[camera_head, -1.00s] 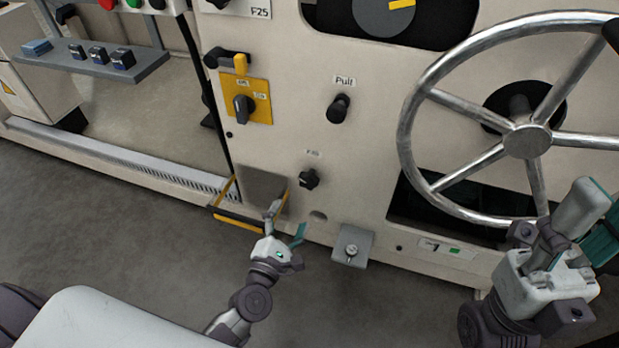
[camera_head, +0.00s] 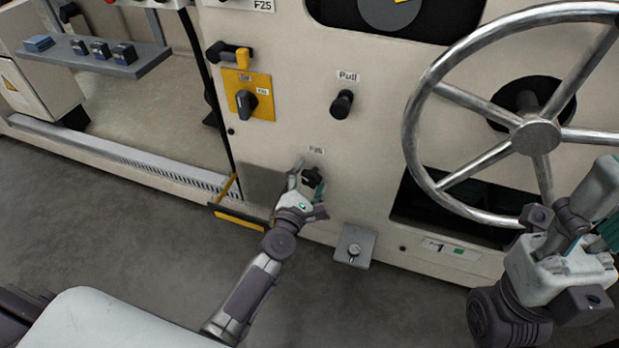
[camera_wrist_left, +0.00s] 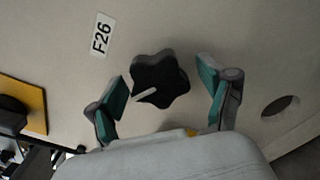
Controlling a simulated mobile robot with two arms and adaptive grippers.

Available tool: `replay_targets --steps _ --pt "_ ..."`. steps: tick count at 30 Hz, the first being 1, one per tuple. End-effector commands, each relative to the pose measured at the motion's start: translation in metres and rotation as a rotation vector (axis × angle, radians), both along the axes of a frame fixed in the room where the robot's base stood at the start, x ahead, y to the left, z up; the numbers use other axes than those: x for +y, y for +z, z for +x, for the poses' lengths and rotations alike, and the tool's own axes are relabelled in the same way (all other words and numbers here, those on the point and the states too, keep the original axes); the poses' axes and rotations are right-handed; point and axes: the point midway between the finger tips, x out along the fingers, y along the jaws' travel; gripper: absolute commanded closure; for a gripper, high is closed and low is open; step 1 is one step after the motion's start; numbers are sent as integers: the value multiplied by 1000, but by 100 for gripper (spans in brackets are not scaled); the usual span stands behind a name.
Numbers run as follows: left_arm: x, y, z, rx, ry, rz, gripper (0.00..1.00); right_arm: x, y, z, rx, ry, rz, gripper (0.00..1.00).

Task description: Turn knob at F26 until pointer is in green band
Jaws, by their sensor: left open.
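The F26 knob is a black, lobed knob (camera_head: 313,177) on the cream panel, under a small label. In the left wrist view the knob (camera_wrist_left: 172,75) shows a pale pointer line toward its lower left, beside the F26 label (camera_wrist_left: 102,35). My left gripper (camera_head: 307,183) is open, with its fingers on either side of the knob. The left wrist view shows gaps between the knob and both teal finger pads (camera_wrist_left: 162,85). My right gripper (camera_head: 580,215) is at the right, in front of the handwheel; its finger opening is unclear. I cannot make out a green band around the knob.
A large metal handwheel (camera_head: 535,137) stands out at the right. A Pull knob (camera_head: 342,104) and a yellow-plated switch (camera_head: 247,97) sit above. A grey bracket (camera_head: 354,246) juts out below. A dial (camera_head: 392,14) is cut off at the top.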

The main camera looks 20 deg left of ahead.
Motion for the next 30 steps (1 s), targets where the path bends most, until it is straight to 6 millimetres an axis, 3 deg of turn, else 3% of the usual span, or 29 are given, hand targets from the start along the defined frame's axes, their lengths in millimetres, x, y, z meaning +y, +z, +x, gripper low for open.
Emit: replay_targets --steps 1,12,22,30 --pt "0 0 0 0 0 0 21 0 0 0 0 0 0 60" --pt "0 0 0 0 0 0 80 0 0 0 2 0 0 60" --pt "1 1 0 -1 -1 55 81 -1 1 0 9 0 2 60" --pt "1 3 0 -7 -1 237 81 -2 1 -3 26 1 9 60"
